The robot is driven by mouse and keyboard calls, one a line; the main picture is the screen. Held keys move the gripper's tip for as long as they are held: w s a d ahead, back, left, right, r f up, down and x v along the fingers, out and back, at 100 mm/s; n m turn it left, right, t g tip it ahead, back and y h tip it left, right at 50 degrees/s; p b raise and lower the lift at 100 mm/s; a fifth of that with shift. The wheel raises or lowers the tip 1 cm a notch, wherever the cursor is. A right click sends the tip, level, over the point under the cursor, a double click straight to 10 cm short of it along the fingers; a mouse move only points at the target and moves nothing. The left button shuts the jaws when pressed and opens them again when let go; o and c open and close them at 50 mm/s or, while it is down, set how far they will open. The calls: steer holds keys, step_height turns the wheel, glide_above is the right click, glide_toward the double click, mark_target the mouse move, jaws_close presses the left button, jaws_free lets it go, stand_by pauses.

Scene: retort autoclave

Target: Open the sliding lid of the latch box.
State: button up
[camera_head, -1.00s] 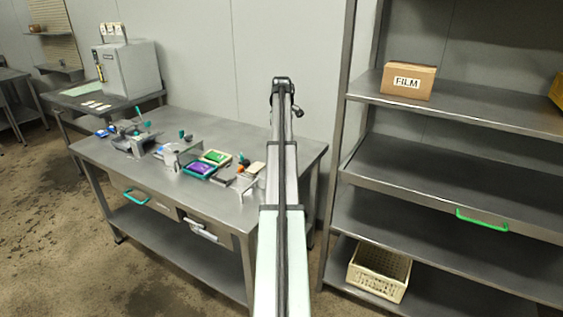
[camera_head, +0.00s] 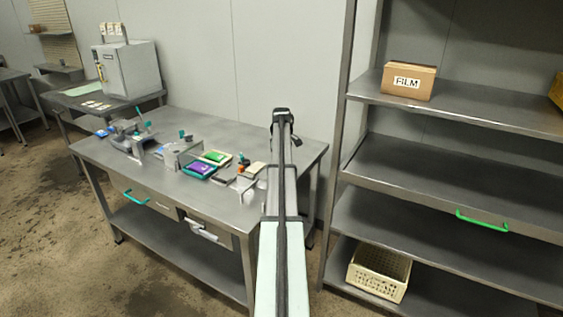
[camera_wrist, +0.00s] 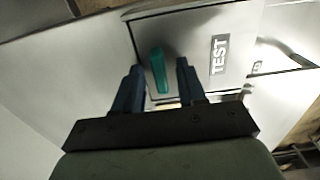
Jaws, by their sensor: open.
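In the wrist view, a grey panel with a TEST label (camera_wrist: 219,55) fills the upper middle; I take it for the latch box's lid, but cannot confirm this. A teal handle (camera_wrist: 158,75) stands on it. My gripper (camera_wrist: 159,67) is open, with one dark finger on each side of the handle. The handle appears between the fingertips; no contact is visible, and depth is hard to judge.
The steel table (camera_head: 215,212) also bears a purple tray (camera_head: 199,170), a green tray (camera_head: 215,157) and small parts. A shelf rack (camera_head: 450,167) stands close on the right, with a FILM carton (camera_head: 407,81) and a cream crate (camera_head: 379,270). The table's back edge is mostly clear.

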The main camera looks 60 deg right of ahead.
jaws_close()
stand_by(0.3)
stand_by(0.4)
